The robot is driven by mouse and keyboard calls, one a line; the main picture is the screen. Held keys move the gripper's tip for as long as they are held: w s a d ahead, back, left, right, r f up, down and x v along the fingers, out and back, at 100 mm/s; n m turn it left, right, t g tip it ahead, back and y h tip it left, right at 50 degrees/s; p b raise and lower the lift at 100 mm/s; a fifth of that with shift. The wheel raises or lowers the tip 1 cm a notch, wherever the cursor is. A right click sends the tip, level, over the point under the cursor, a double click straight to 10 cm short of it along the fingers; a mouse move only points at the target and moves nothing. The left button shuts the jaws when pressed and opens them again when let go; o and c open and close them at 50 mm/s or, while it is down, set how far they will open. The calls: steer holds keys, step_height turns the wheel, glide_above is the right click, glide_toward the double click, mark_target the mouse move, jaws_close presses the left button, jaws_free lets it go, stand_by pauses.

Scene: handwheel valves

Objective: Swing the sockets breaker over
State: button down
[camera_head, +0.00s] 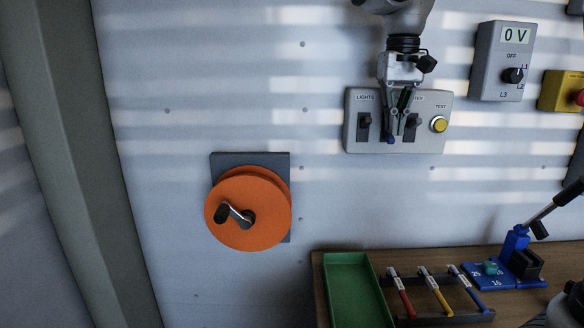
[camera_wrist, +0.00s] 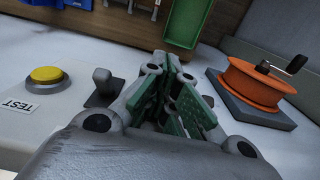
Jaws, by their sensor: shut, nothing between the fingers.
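A grey breaker panel (camera_head: 430,148) is on the wall at the upper middle of the head view. Its left switch (camera_head: 364,127) is under the label LIGHTS. Its right switch (camera_head: 413,124) is under a label ending in "TER"; a grey toggle (camera_wrist: 103,84) beside the yellow button shows in the wrist view. No sockets label is readable; my gripper covers the panel's middle. My gripper (camera_head: 397,136) is shut and empty, pointing down in front of the panel between these two switches. In the wrist view its green-padded fingers (camera_wrist: 180,110) hide what lies behind them. I cannot tell whether they touch anything.
A yellow TEST button (camera_head: 438,124) is at the panel's right end. A 0 V meter box (camera_head: 486,85) and a yellow box (camera_head: 553,90) are further right. An orange handwheel (camera_head: 240,225) is lower left.

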steer(key=shift+w+r, duration=0.25)
steer(key=shift+r, duration=0.6)
steer(key=shift+w+r, duration=0.3)
steer(key=shift+r, duration=0.6)
steer(key=shift+w+r, duration=0.25)
steer(key=shift+r, duration=0.6)
steer(key=shift+r, duration=2.55)
step_height(320, 180, up, 7)
steer(key=s+d+f+t, duration=0.1)
steer(key=s+d+f, duration=0.4)
steer(key=f, duration=0.5)
steer(key=s+d+f+t, duration=0.2)
steer(key=s+d+f, duration=0.3)
steer(key=s+f, duration=0.4)
steer(key=s+d+f+t, duration=0.1)
steer(key=s+d+f, duration=0.4)
steer(key=f, duration=0.6)
steer(key=s, duration=0.2)
steer(key=shift+s, duration=0.35)
